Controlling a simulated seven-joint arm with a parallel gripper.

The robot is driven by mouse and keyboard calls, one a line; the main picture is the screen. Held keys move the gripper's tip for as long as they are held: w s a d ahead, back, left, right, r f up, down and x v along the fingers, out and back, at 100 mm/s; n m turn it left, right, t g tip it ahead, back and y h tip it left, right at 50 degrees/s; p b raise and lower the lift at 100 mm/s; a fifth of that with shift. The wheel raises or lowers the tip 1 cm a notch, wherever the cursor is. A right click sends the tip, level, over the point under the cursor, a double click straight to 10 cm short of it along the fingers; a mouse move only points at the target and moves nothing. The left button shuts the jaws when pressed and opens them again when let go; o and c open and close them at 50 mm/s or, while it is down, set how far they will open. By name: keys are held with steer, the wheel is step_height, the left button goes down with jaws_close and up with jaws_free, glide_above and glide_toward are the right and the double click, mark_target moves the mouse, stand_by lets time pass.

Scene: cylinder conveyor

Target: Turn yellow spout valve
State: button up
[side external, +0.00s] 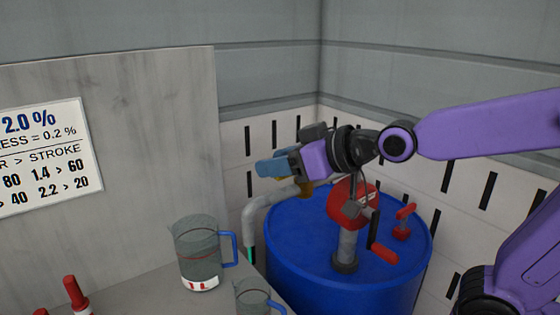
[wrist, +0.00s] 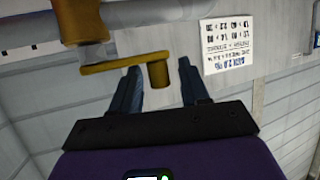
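The yellow spout valve (wrist: 80,22) is at the top left of the wrist view. Its flat lever (wrist: 122,63) runs right and ends in a round yellow knob (wrist: 158,73). In that view the knob appears between the two blue fingers of my gripper (wrist: 159,64), with a gap on each side. My gripper is open. In the side view, my gripper (side external: 265,168) points left above the grey spout pipe (side external: 262,207). Only a small yellow part of the valve (side external: 306,189) shows below the gripper; the rest is hidden.
A blue drum (side external: 300,245) stands below, with a red pump (side external: 352,203), its crank and a small red tap (side external: 403,222) on top. A clear jug (side external: 195,246) with a blue handle stands on the grey bench, near a second jug (side external: 252,297). A panel with a sign (side external: 48,158) is at left.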

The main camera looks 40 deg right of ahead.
steer(key=v, duration=1.7)
steer(key=shift+s, duration=0.25)
steer(key=shift+w+f, duration=0.1)
step_height(320, 180, down, 12)
steer(key=w+d+n+g, duration=0.2)
steer(key=w+n+g, duration=0.15)
steer(key=g, duration=0.35)
steer(key=s+d+f+n+g+h, duration=0.4)
steer(key=s+d+f, duration=0.5)
steer(key=s+f, duration=0.3)
steer(key=s+g, duration=0.1)
steer(key=s, duration=0.1)
steer(key=shift+s+f+n+h, duration=0.2)
steer(key=shift+s+n+h, duration=0.05)
steer(key=shift+n+h, duration=0.1)
